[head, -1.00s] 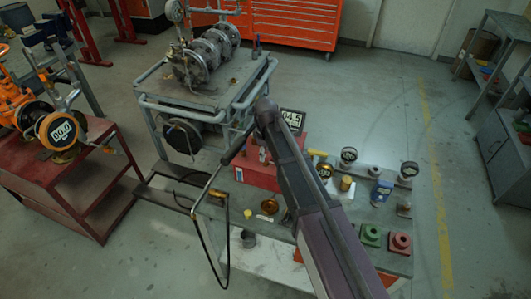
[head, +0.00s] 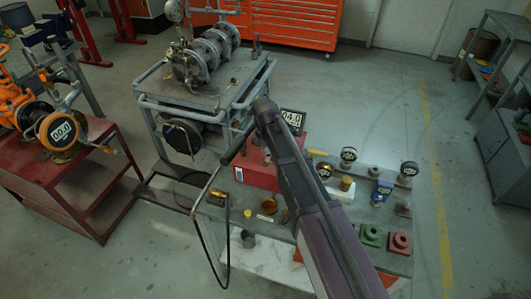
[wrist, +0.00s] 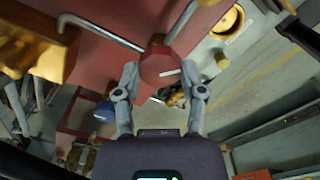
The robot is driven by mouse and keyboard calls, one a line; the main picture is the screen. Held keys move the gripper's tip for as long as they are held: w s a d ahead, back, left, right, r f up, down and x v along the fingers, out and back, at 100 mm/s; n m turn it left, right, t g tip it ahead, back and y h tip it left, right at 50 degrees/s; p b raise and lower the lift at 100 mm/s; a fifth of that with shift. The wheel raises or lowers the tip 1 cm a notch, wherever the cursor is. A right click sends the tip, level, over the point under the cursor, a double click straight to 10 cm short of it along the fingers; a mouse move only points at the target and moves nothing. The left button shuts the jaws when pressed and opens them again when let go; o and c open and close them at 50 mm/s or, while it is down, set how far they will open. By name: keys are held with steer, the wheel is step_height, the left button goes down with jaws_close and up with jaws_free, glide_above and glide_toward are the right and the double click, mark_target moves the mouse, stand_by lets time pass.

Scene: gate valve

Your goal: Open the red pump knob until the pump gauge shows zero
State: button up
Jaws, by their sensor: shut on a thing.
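The red pump (head: 252,174) stands on the workbench in the middle of the head view, with my arm across its right side. A white mark shows on the knob's face. The red pump body (wrist: 98,58) lies beyond it. In the head view my arm hides the knob and the fingertips.
A flanged pipe rig (head: 210,60) stands behind. An orange valve with a dial (head: 58,130) reading 00.0 is on a red table at left.

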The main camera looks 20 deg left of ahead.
steer(key=n, duration=0.5)
steer(key=shift+s+n, duration=0.1)
steer(key=shift+n, duration=0.2)
steer(key=shift+d+n, duration=0.1)
steer(key=shift+n, duration=2.2)
steer(key=o, duration=1.1)
steer(key=shift+o, duration=0.2)
steer(key=shift+m, duration=0.4)
